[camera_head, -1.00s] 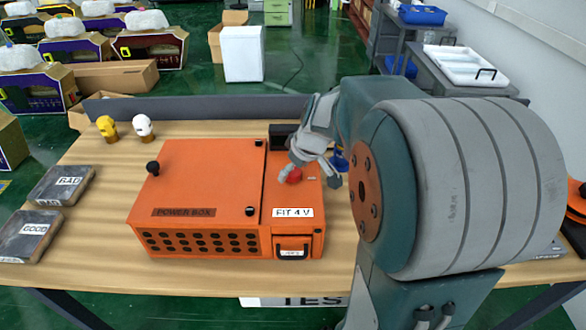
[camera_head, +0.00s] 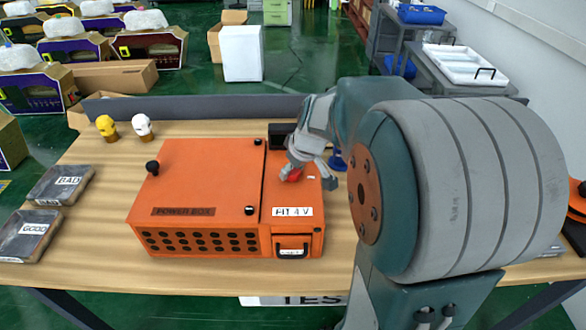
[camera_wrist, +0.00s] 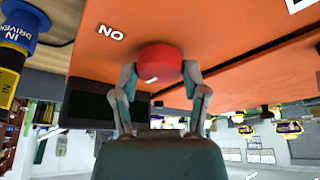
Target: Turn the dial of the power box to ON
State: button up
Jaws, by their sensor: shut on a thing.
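The orange power box (camera_head: 200,190) stands on the wooden table. Its red round dial (camera_head: 295,175) is on the top, in the right-hand section, partly hidden by my gripper (camera_head: 307,178). In the wrist view the red dial (camera_wrist: 158,60) sits between the two fingers of my gripper (camera_wrist: 160,76), which is shut on it from both sides. A small white mark shows on the dial's near edge. A white label (camera_wrist: 111,32), upside down and reading "NO" in this view, lies left of the dial. It is the ON label.
Two grey trays, marked BAD (camera_head: 62,184) and GOOD (camera_head: 28,235), lie at the left. Yellow (camera_head: 107,127) and white (camera_head: 143,127) small heads stand at the back left. A black block (camera_head: 281,134) stands behind the box. A blue object (camera_head: 338,162) stands right of it.

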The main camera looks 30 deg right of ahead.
jog(key=m+h, duration=0.1)
jog(key=m, duration=0.3)
jog(key=shift+a+f+m+h, duration=0.15)
jog(key=shift+m+h, duration=0.15)
jog(key=shift+h, duration=0.1)
jog(key=m+g+h, duration=0.1)
jog(key=m, duration=0.3)
jog(key=shift+a, duration=0.1)
jog(key=m, duration=0.2)
jog(key=m+g+h, duration=0.1)
jog(key=m, duration=0.1)
jog(key=shift+h, duration=0.3)
jog(key=shift+w+m+g+h, duration=0.1)
jog(key=shift+m+g+h, duration=0.4)
jog(key=shift+m, duration=1.7)
jog(key=shift+g, duration=0.3)
jog(key=o, duration=1.2)
jog(key=shift+a, duration=0.1)
jog(key=shift+c, duration=0.2)
jog(key=shift+w, duration=0.1)
